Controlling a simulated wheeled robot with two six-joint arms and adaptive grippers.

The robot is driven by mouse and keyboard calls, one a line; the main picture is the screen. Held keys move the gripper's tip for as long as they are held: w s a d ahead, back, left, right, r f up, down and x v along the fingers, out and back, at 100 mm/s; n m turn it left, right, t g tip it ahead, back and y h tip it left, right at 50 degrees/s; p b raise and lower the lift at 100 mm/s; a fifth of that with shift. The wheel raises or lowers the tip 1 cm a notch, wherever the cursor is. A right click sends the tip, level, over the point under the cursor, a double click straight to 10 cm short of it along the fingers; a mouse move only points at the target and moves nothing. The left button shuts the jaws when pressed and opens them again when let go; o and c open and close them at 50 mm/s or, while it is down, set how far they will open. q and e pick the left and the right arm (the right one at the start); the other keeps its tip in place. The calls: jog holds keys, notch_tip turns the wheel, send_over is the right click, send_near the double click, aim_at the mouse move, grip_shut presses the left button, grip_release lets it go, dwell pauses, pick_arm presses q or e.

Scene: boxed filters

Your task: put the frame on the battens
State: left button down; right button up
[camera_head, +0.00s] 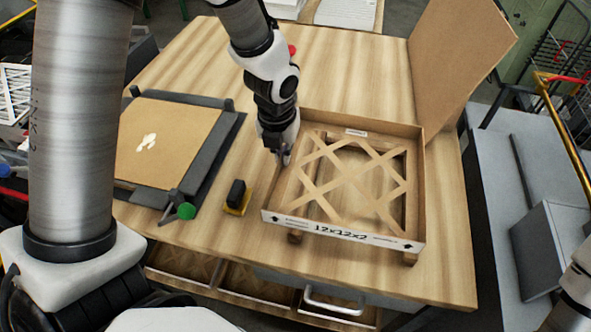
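The frame (345,232) is a shallow square cardboard filter frame with a crossed lattice inside and "12x12x2" on its front wall. It lies near the middle right of the table. Wooden ends of the battens show beneath its front wall, at the left (295,238) and right (410,259); I cannot tell whether the frame rests fully on them. My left gripper (284,159) points down at the frame's left wall. Its fingers are small and partly hidden, so I cannot tell whether they grip the wall. Part of my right arm shows at the lower right; its gripper is out of view.
A dark fixture (212,150) holding a brown board (165,140) lies at the left, with a green knob (186,211). A small black block on a yellow base (236,197) stands between. A large cardboard panel (460,55) stands at the back right. The table's front right is clear.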

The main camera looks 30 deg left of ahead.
aim_at(285, 169)
pick_arm(q)
notch_tip(285, 169, down, 5)
jog(key=shift+w+d+f+b, duration=0.1)
jog(key=shift+b, duration=0.55)
jog(key=shift+f, duration=0.35)
jog(key=c, duration=1.3)
grip_release()
